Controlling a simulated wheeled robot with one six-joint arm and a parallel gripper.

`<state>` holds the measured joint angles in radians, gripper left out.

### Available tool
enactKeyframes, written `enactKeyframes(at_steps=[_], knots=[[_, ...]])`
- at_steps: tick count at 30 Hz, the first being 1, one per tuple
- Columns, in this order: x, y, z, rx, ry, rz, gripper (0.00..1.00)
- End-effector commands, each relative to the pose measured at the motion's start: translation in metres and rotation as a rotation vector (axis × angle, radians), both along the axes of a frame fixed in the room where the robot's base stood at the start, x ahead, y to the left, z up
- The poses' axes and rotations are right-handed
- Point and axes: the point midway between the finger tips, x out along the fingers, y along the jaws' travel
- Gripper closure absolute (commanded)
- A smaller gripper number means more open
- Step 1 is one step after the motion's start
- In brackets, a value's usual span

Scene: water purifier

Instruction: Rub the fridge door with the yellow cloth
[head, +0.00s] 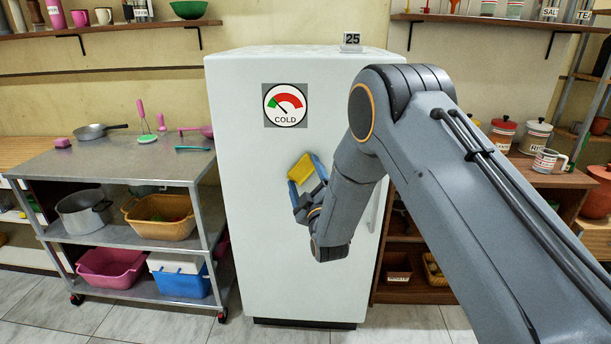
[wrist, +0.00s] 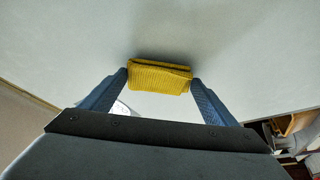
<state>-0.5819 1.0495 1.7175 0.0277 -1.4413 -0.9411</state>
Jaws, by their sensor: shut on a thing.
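The white fridge (head: 260,200) stands in the middle of the head view, with its door facing me and a COLD dial sticker near the top. My gripper (head: 307,175) is in front of the door, a little below the dial. It is shut on the folded yellow cloth (head: 301,168). In the wrist view the ribbed yellow cloth (wrist: 160,76) is pinched between the two blue fingers, with the pale door surface (wrist: 220,40) behind it. The cloth is at or very close to the door; I cannot tell whether it touches.
A metal shelf cart (head: 115,160) with pots and baskets stands left of the fridge. A wooden cabinet (head: 535,178) with canisters stands on the right, partly behind my arm. A small 25 block (head: 351,40) sits on the fridge top. The tiled floor in front is clear.

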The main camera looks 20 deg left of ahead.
Motion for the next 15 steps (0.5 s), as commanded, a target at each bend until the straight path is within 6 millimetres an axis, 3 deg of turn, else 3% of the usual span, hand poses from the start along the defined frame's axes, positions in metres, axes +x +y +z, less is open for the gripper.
enactKeyframes(at_steps=[15], knots=[[-0.043,-0.015,-0.002,-0.002,0.004,-0.006,0.36]])
